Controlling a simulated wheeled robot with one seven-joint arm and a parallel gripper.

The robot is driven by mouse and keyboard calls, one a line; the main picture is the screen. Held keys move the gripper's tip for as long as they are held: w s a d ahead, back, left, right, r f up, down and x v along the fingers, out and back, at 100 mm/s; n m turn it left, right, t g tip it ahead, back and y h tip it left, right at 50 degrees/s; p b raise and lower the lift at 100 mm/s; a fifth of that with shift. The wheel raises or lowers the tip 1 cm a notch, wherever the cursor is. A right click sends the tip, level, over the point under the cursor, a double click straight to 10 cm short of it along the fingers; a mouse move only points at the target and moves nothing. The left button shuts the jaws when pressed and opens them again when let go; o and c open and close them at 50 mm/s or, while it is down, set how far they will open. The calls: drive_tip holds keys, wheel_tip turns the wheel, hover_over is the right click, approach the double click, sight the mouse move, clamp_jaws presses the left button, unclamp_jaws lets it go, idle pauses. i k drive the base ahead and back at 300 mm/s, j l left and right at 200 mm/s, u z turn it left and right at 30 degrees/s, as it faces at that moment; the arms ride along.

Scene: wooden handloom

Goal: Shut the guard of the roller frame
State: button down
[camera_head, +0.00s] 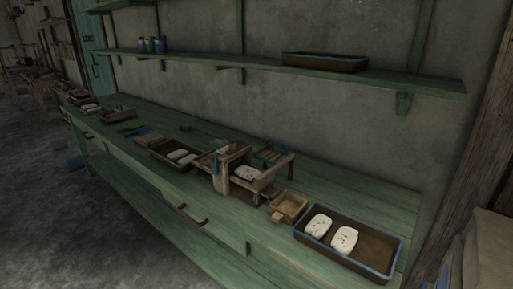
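A small wooden frame (262,188), which looks like the roller frame, stands on the green workbench (150,160) near the middle of the picture. A pale speckled piece (247,173) lies in it. A flat wooden part juts out at its left side; I cannot tell whether this is the guard, nor whether the guard is open or shut. A small blue item (214,165) shows at the frame's left. The rollers cannot be made out at this size. My gripper is not in view.
A blue-rimmed tray (372,262) with two pale pieces and a small wooden box (288,206) stand right of the frame. A dark tray (163,153) with pale pieces stands left. A green wall shelf (200,58) runs above. Floor at the left is mostly clear.

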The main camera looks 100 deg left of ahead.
sight(270, 155)
drive_tip(key=j+u, duration=0.1)
drive_tip(key=u, duration=0.7)
drive_tip(key=l+u, duration=0.1)
drive_tip(key=u, duration=0.4)
drive_tip(key=l+u, duration=0.1)
drive_tip(key=u, duration=0.9)
